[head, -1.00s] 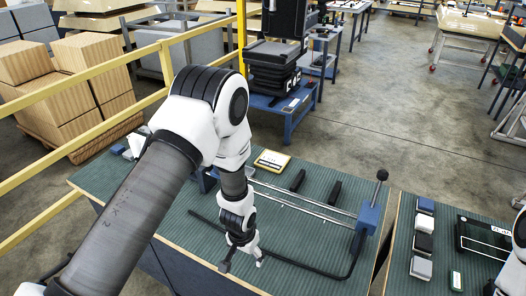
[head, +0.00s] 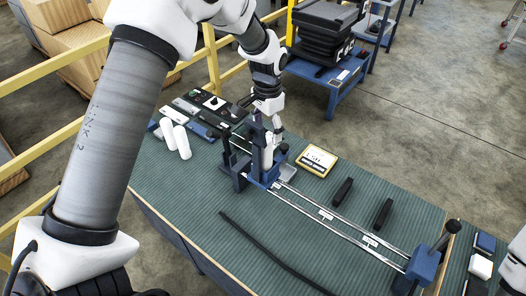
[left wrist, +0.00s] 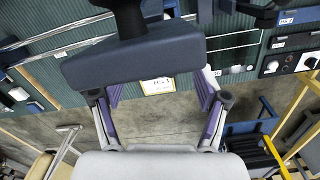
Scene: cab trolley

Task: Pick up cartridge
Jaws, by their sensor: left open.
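Two white cylinders (head: 181,142), which look like cartridges, are at the left of the green bench. Another white cylindrical piece (head: 268,156) shows in the blue clamp fixture (head: 240,170); I cannot tell whether it is a cartridge. My left gripper (head: 268,118) is just above this fixture, pointing down. In the left wrist view its fingers (left wrist: 156,92) are spread apart, with a dark blue block (left wrist: 135,55) showing close by, topped by a black post. No cartridge is clearly visible between the fingers. My right gripper is out of view.
Two rails (head: 345,233) run from the fixture to a blue end block with a knobbed lever (head: 424,265). A yellow-edged card (head: 316,160) and two black bars (head: 342,192) lie behind them. A control panel (head: 214,103) sits at the back left. A long black rod (head: 265,250) lies in front.

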